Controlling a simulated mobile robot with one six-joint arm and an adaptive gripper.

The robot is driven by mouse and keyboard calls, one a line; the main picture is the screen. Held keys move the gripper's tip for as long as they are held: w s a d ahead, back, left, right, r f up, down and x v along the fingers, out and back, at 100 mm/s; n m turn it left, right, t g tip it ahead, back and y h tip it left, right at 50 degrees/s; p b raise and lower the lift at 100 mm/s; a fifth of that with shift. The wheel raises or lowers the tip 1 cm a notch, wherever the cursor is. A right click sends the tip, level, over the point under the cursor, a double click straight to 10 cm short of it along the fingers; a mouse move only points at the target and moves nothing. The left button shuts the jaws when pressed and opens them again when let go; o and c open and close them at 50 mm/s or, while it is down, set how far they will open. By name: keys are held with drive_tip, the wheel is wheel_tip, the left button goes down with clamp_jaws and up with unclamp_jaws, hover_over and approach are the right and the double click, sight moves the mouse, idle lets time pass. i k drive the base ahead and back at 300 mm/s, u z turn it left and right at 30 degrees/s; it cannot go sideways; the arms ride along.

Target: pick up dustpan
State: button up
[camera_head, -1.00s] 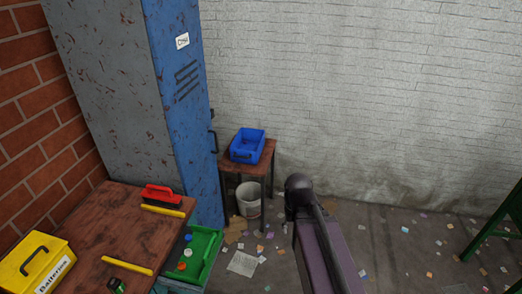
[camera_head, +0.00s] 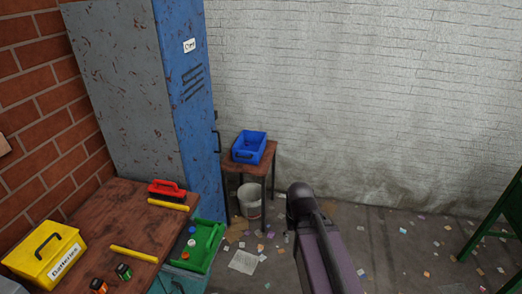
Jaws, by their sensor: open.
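I cannot make out a clear dustpan in view. My arm's dark and purple links rise from the bottom, right of centre. My gripper is not visible.
A yellow batteries box (camera_head: 44,250), yellow bars and two small jars are on the table. A blue bin (camera_head: 249,146) stands on a stool (camera_head: 270,162), with a white bucket (camera_head: 250,200) below. A blue locker (camera_head: 187,100) stands behind. Scraps litter the floor; a green frame stands right.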

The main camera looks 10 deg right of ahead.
sight(208, 234)
drive_tip(key=u, duration=0.15)
drive_tip(key=i, duration=0.95)
drive_tip(key=z, duration=0.1)
